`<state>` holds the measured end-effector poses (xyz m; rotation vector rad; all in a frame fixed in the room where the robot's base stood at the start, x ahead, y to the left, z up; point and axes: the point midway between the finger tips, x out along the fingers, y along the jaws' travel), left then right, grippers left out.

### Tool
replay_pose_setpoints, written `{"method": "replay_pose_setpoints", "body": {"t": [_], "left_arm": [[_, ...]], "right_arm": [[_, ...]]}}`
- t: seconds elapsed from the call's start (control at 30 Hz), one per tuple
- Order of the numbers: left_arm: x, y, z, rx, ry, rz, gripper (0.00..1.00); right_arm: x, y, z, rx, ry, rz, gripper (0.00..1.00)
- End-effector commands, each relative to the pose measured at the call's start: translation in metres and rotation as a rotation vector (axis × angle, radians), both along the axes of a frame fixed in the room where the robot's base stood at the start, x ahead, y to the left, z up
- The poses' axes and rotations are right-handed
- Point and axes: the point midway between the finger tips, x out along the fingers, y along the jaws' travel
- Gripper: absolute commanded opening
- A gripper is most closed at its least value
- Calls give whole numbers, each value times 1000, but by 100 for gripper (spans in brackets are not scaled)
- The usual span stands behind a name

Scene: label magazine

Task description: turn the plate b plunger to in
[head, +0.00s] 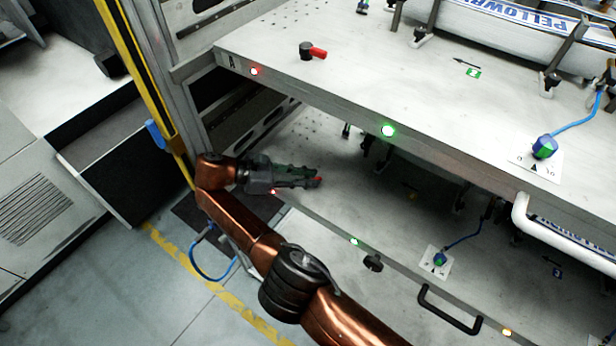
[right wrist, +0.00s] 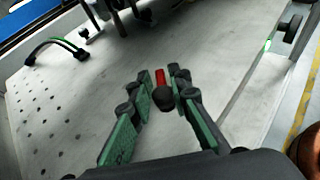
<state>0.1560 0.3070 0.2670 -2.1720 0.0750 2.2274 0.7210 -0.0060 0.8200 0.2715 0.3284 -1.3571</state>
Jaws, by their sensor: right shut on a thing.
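In the right wrist view the plunger (right wrist: 164,97) has a round black knob and a red lever pointing away from my palm. My right gripper (head: 310,177) is low over the left end of the lower plate (head: 300,220). Its green-padded fingers (right wrist: 163,88) are on both sides of the knob, shut on it. They hide part of the plunger in the head view. My left gripper is not in view.
The upper plate (head: 350,85), marked A, overhangs the lower one and carries a similar red-levered plunger (head: 313,50). A black knob (head: 373,262) and a black handle (head: 450,308) stick out at the lower plate's front edge. A yellow post (head: 150,80) stands at left.

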Motion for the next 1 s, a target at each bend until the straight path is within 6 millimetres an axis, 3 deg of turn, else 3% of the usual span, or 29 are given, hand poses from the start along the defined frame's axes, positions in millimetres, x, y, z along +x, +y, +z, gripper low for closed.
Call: {"method": "replay_pose_setpoints", "body": {"t": [0.57, 0.6, 0.67, 1.0], "left_arm": [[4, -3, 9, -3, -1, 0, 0], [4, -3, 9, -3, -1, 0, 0], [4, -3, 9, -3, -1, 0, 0], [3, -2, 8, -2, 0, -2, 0]], "right_arm": [[-1, -2, -2, -2, 5, -12, 0], [-1, -2, -2, -3, 5, -12, 20], [-1, -2, -2, -3, 4, -11, 24], [1, -1, 4, -13, -11, -4, 26]]}}
